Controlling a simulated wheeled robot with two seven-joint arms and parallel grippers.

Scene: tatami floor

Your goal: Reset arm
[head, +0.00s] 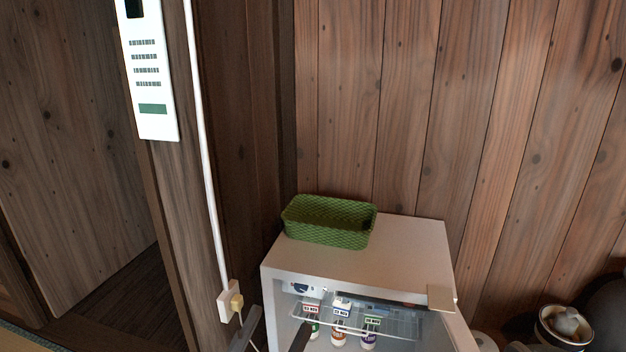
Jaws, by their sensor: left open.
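My left gripper (275,328) shows only in part at the bottom edge. A grey piece and a dark piece stand apart there, at the front left of a small white fridge (410,245). It is open, with nothing visible between the fingers. The rest of this gripper and its arm are below the picture. My right gripper is not in view.
The fridge is open, with its door (458,330) swung to the right. Several small bottles (340,328) stand inside by a wire shelf (400,322). A green woven basket (325,238) sits on top. A wall socket with a plug (233,301) is at left. A pot (562,328) is at lower right.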

